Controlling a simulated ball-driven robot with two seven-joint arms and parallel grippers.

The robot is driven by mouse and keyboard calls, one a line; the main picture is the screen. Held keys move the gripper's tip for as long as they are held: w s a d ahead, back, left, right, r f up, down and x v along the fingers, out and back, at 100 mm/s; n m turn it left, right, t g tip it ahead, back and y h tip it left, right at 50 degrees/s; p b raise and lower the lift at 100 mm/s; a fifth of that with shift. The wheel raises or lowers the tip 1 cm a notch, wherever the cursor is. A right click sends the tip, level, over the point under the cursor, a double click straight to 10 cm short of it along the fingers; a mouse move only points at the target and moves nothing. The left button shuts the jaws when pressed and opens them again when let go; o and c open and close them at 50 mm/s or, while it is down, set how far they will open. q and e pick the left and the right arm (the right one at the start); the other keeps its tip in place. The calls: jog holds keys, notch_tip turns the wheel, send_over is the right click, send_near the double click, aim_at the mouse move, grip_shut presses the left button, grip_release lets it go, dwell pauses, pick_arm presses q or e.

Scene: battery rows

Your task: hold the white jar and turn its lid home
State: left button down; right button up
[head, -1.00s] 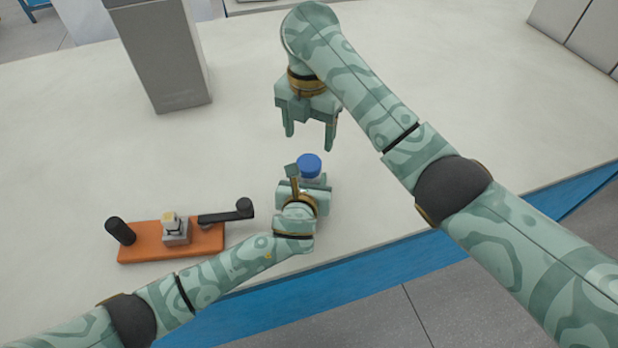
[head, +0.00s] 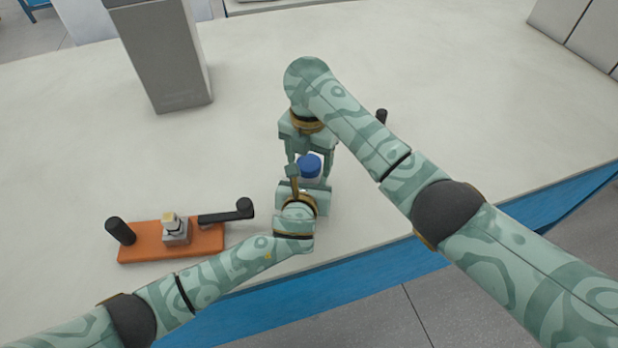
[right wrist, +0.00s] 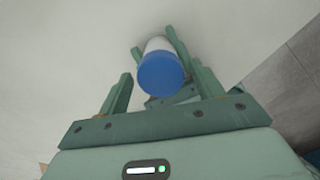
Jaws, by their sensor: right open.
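The white jar (right wrist: 158,44) stands on the table in the right wrist view, with the blue lid (head: 309,166) on top. Whether the lid is fully seated cannot be seen. My left gripper (head: 308,184) is shut on the jar from the near side, below the lid, with a finger on each side in the right wrist view. My right gripper (head: 311,163) is open above the jar. Its two fingers stand on either side of the lid, and gaps show between them and the lid in the right wrist view (right wrist: 163,85).
An orange base (head: 146,240) with black knobs, a dark crank (head: 226,216) and a small grey block (head: 177,235) lies at left. A tall grey box (head: 165,60) stands behind. A small black post (head: 381,116) shows behind my right arm. The table right of the jar is clear.

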jog(key=c, duration=1)
jog(key=m, duration=0.6)
jog(key=shift+m, duration=0.4)
jog(key=o, duration=1.1)
jog(key=shift+c, duration=0.2)
jog(key=shift+r, duration=2.25)
jog(key=shift+o, duration=0.3)
jog(key=o, duration=0.5)
